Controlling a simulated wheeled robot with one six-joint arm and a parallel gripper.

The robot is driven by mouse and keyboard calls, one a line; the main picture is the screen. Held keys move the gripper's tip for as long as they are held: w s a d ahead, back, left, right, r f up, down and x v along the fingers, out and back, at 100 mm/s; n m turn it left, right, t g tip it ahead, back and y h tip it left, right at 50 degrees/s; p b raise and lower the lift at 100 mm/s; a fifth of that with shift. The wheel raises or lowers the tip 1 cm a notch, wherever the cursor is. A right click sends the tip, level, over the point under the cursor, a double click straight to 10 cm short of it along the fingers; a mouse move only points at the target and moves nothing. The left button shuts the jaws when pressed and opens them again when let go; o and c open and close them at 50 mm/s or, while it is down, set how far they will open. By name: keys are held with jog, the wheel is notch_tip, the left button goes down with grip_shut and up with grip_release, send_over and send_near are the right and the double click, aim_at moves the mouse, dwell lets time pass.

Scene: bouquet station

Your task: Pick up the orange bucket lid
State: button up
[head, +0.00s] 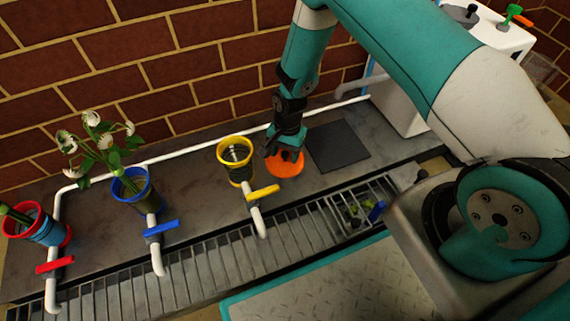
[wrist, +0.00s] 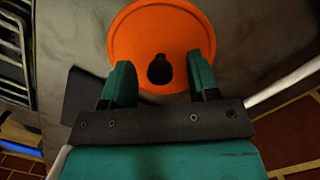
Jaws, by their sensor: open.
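The orange bucket lid (head: 285,164) lies flat on the dark counter, between the yellow bucket and a dark square plate. In the wrist view the lid (wrist: 160,30) is a round orange disc with a dark, keyhole-shaped spot near its lower middle. My gripper (head: 284,150) points down right over the lid. In the wrist view my gripper (wrist: 160,85) has its two teal fingers apart, one on each side of the dark spot, overlapping the lid's near part. I cannot tell whether the fingers touch it.
A yellow bucket (head: 238,172) stands just left of the lid, with a yellow-handled tap (head: 262,193) in front. A blue bucket (head: 133,198) with white flowers and a red bucket (head: 50,232) stand further left. A dark plate (head: 337,146) lies to the right. A brick wall runs behind.

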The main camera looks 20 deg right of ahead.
jog(key=shift+f, duration=0.5)
jog(key=shift+r, duration=0.1)
jog(key=c, duration=1)
jog(key=shift+r, duration=0.15)
